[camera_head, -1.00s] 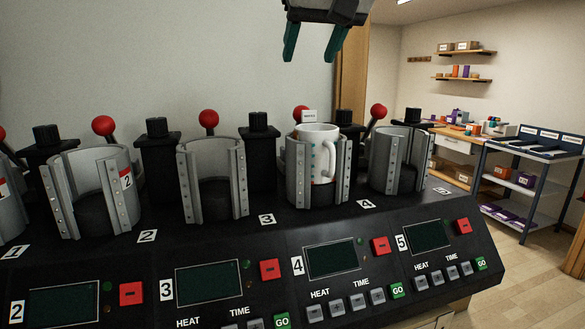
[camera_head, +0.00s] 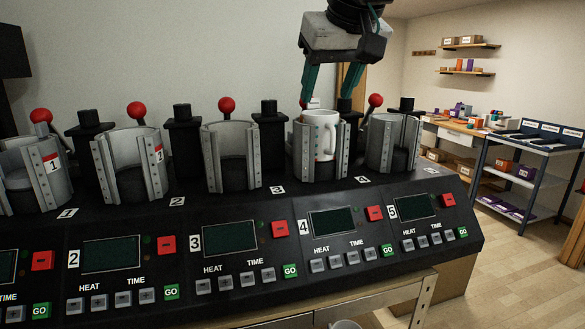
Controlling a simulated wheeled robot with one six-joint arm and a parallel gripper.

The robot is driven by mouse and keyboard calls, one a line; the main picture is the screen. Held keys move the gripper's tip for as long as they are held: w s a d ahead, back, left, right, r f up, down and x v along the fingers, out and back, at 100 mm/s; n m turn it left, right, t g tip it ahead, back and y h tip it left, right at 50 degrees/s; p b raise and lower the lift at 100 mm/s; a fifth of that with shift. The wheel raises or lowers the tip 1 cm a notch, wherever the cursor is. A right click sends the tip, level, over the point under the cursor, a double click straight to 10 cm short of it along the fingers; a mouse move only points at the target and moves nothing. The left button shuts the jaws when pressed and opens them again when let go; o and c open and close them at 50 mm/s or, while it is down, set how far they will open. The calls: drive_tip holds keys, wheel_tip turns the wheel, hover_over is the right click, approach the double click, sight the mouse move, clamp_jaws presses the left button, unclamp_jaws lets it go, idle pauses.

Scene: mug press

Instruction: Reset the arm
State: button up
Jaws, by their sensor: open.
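My gripper (camera_head: 327,96) is open and empty, with two teal fingers pointing down. In the picture its fingertips end close above the rim of a white mug (camera_head: 319,137). I cannot tell how far apart in depth they are. The mug stands upright inside the grey clamp (camera_head: 300,150) of press station 4, its handle facing right and front. The red lever knob of station 4 is mostly hidden behind the left finger.
The black mug press (camera_head: 390,265) spans the front, with empty clamps (camera_head: 232,155) at the other visible stations and red-knobbed levers (camera_head: 226,104) behind. A blue-framed cart (camera_head: 530,150) and a workbench (camera_head: 445,130) stand at the right. Floor (camera_head: 500,255) is clear there.

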drive_tip(key=s+d+f+m+g+h, duration=0.1)
drive_tip(key=s+d+f+m+g, duration=0.1)
drive_tip(key=s+d+f, duration=0.8)
drive_tip(key=s+d+f+m+g, duration=0.2)
drive_tip(key=s+d+f, duration=0.9)
drive_tip(key=f, duration=0.6)
drive_tip(key=shift+s+g+h, duration=0.4)
drive_tip(key=shift+s+g, duration=0.5)
drive_tip(key=shift+s, duration=0.15)
